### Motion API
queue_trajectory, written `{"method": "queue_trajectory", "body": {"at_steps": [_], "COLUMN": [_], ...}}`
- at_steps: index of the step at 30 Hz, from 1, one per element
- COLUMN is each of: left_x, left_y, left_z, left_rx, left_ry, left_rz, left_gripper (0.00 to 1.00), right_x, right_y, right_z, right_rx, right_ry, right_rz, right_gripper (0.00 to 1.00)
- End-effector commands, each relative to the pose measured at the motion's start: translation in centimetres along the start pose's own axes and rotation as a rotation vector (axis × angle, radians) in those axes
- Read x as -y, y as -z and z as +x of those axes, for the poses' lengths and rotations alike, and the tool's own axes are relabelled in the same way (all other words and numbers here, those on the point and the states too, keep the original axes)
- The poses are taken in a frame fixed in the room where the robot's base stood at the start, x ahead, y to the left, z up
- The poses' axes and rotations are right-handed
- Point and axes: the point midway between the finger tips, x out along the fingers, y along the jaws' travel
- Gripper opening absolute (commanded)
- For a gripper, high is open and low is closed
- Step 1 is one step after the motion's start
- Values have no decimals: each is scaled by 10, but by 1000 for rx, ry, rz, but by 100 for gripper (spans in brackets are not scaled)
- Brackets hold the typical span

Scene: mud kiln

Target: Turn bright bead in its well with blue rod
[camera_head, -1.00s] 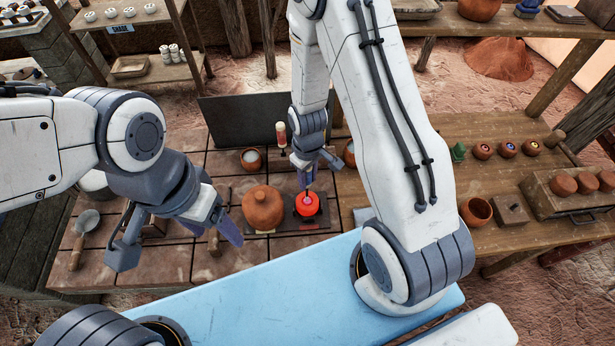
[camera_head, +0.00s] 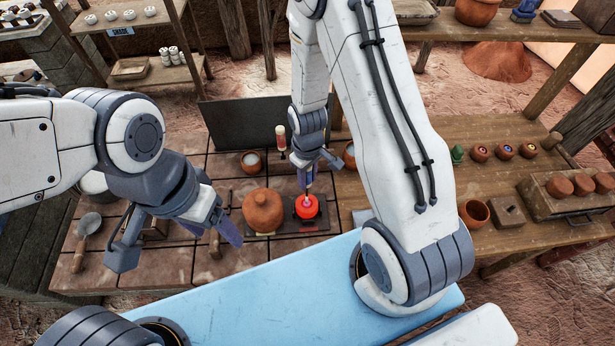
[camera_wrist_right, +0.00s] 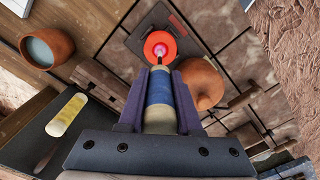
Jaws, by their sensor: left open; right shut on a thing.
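The bright bead shows as a small pale pink glow (camera_wrist_right: 160,50) in the middle of a glowing red-orange well (camera_head: 307,206), which sits on a dark plate. My right gripper (camera_head: 308,180) is above the well, pointing down. In the right wrist view it is shut on the blue rod (camera_wrist_right: 159,88), whose blue-banded handle lies between the fingers. The rod's tip reaches the glow; I cannot tell whether it touches the bead. My left gripper (camera_head: 180,240) is open and empty, left of the lidded clay pot, over the tiles.
A round lidded clay pot (camera_head: 263,211) stands directly left of the well. A dark upright panel (camera_head: 250,122) stands behind. A ladle (camera_head: 86,232) lies at the far left. Small clay cups with coloured beads (camera_head: 505,151), a bowl (camera_head: 474,213) and a wooden box (camera_head: 570,195) are on the right.

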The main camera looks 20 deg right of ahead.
Motion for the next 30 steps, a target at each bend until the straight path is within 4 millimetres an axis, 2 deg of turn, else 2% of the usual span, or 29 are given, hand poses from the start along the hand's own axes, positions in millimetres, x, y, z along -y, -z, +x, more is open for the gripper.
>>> {"method": "queue_trajectory", "body": {"at_steps": [16,30], "left_x": [-1,-1], "left_y": [1,1], "left_z": [-15,-18], "left_rx": [0,0], "left_ry": [0,0], "left_rz": [0,0], "left_gripper": [70,70], "right_x": [0,0], "right_y": [0,0], "right_z": [-18,-22], "right_rx": [0,0], "right_ry": [0,0], "right_rz": [0,0], "right_gripper": [0,0]}}
